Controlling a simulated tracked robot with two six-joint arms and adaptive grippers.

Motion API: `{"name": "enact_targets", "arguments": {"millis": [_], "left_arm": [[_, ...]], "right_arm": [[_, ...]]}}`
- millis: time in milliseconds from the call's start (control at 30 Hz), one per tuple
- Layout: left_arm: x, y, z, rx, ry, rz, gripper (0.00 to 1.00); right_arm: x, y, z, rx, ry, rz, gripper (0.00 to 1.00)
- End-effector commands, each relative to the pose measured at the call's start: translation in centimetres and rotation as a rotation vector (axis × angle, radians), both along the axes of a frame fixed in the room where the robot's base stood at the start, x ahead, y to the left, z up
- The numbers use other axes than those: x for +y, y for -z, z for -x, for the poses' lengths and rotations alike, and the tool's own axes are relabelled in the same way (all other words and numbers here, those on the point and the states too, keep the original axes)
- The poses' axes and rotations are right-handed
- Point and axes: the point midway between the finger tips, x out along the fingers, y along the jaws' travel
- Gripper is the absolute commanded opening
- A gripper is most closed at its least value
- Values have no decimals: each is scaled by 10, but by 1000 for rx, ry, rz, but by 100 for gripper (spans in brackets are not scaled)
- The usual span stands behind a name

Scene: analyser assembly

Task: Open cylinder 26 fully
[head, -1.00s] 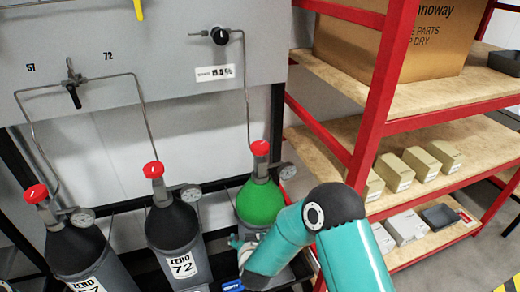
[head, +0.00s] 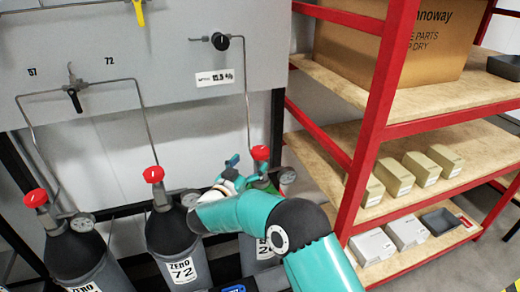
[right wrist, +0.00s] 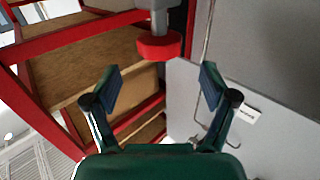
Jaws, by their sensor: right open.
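The green-shouldered cylinder (head: 265,248) stands at the right of the row. My right arm hides most of it, and its number label is only partly readable. Its red valve knob (head: 260,153) sits on top, with a round gauge (head: 287,175) to its right. My right gripper (head: 246,166) is open beside the red knob in the head view. In the right wrist view, the red knob (right wrist: 158,45) shows beyond the two spread fingertips (right wrist: 160,84), roughly between them and apart from both. Nothing is between the fingers. My left gripper is out of view.
Cylinder 72 (head: 182,270) with a red knob (head: 154,174) stands to the left, and another dark cylinder (head: 75,258) beyond it. A red-framed shelf (head: 375,125) with boxes stands close on the right. A thin pipe (head: 247,110) runs up to a black panel knob (head: 221,42).

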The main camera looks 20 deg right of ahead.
Motion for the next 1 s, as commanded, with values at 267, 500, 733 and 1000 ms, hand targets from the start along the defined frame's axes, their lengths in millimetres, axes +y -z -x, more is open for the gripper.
{"name": "enact_targets", "arguments": {"millis": [267, 500, 733, 1000], "left_arm": [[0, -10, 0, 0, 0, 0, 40], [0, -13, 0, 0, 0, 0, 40], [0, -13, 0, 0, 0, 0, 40], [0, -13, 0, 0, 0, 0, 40]], "right_arm": [[-38, -1, -38, 0, 1, 0, 84], [-50, 0, -53, 1, -2, 1, 84], [-50, 0, -54, 1, -4, 1, 84], [-50, 0, -54, 1, -4, 1, 51]]}}
